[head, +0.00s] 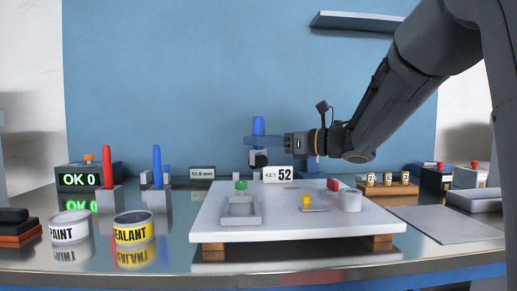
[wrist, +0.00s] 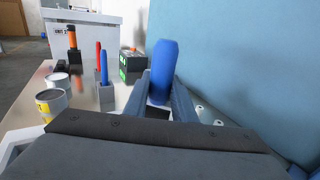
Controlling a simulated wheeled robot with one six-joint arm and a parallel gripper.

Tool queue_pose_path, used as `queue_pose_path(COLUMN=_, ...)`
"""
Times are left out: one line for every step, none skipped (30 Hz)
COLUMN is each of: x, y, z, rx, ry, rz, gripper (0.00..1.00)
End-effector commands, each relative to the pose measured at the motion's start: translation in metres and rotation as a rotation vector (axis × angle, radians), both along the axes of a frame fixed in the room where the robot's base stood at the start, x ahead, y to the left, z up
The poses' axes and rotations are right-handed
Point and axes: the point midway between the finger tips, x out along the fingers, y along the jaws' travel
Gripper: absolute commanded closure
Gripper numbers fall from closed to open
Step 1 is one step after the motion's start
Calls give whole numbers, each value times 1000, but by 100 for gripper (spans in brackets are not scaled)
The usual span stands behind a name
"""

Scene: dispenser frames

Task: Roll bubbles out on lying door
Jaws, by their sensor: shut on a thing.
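My gripper (head: 265,141) is shut on a blue-handled tool (head: 258,125), held upright above the back edge of the lying white door. A black and white part shows below the fingers; it seems to be the tool's lower end, but its shape is unclear. The blue handle also stands between my fingers in the wrist view (wrist: 163,68). The white door (head: 300,230) lies flat on wooden blocks. It carries a grey rectangular frame, a green knob, a yellow knob, a red piece and a pale cylinder. No bubbles can be made out on it.
Left of the door stand paint (head: 70,226) and sealant (head: 133,228) cans, red (head: 107,165) and blue (head: 157,167) tools in grey holders, and an "OK 0" box (head: 88,178). A "KEY 52" card (head: 278,174) stands behind the door. A wooden numbered rack (head: 388,191) is right.

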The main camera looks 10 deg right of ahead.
Motion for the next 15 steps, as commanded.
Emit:
queue_pose_path(x=0, y=0, z=3, rx=-1, ry=-1, rz=0, gripper=100)
queue_pose_path(x=0, y=0, z=4, rx=-1, ry=-1, rz=0, gripper=100)
queue_pose_path(x=0, y=0, z=4, rx=-1, ry=-1, rz=0, gripper=100)
queue_pose_path(x=0, y=0, z=5, rx=-1, ry=-1, rz=0, gripper=100)
queue_pose_path(x=0, y=0, z=5, rx=-1, ry=-1, rz=0, gripper=100)
queue_pose_path(x=0, y=0, z=5, rx=0, ry=0, rz=0, gripper=100)
queue_pose_path(x=0, y=0, z=5, rx=0, ry=0, rz=0, gripper=100)
queue_pose_path(x=0, y=0, z=5, rx=0, ry=0, rz=0, gripper=100)
queue_pose_path(x=0, y=0, z=5, rx=0, ry=0, rz=0, gripper=100)
queue_pose_path(x=0, y=0, z=5, rx=-1, ry=-1, rz=0, gripper=100)
queue_pose_path(x=0, y=0, z=5, rx=-1, ry=-1, rz=0, gripper=100)
queue_pose_path(x=0, y=0, z=5, rx=-1, ry=-1, rz=0, gripper=100)
queue_pose_path(x=0, y=0, z=6, rx=-1, ry=-1, rz=0, gripper=100)
queue_pose_path(x=0, y=0, z=7, rx=-1, ry=-1, rz=0, gripper=100)
queue_pose_path(x=0, y=0, z=8, rx=0, ry=-2, rz=1, gripper=100)
